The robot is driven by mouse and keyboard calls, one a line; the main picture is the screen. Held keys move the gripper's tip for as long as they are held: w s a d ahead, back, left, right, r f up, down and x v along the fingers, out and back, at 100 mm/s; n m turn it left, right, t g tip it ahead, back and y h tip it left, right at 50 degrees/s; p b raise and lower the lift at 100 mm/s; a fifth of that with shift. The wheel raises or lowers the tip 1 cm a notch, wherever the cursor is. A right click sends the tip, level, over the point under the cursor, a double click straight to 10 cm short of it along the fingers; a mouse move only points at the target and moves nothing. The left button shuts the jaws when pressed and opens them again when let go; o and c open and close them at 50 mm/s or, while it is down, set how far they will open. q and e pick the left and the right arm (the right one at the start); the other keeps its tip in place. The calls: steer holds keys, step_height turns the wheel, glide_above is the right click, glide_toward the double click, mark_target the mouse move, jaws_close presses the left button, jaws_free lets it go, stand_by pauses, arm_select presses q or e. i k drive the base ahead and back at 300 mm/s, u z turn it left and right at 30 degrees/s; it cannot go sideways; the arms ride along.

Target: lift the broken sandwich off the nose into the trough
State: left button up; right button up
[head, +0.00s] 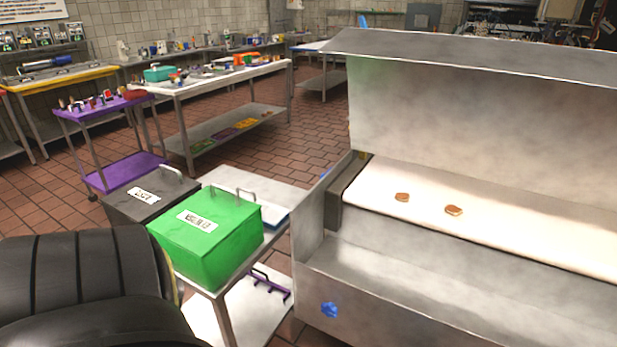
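Two small brown sandwich pieces lie apart on a pale flat belt-like surface (540,222) inside the metal machine. The left piece (402,197) is smaller and nearer the surface's left end. The right piece (453,210) is a little larger. They are too small to tell which one is broken. A dark strip (348,190) borders the left end of the surface. A long metal channel (430,268) runs below its front edge and looks empty where visible. I cannot tell for sure which part is the nose. Neither of my grippers is in view.
A metal hood (480,62) overhangs the belt-like surface. Left of the machine, a green lidded box (205,248) and a dark lidded box (150,205) stand on a table. A purple cart (130,173) and a white table (220,77) stand behind. Brick floor between is clear.

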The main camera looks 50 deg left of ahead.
mark_target(402, 197)
steer(key=u, duration=1.9)
steer(key=i, duration=1)
steer(key=z, duration=0.05)
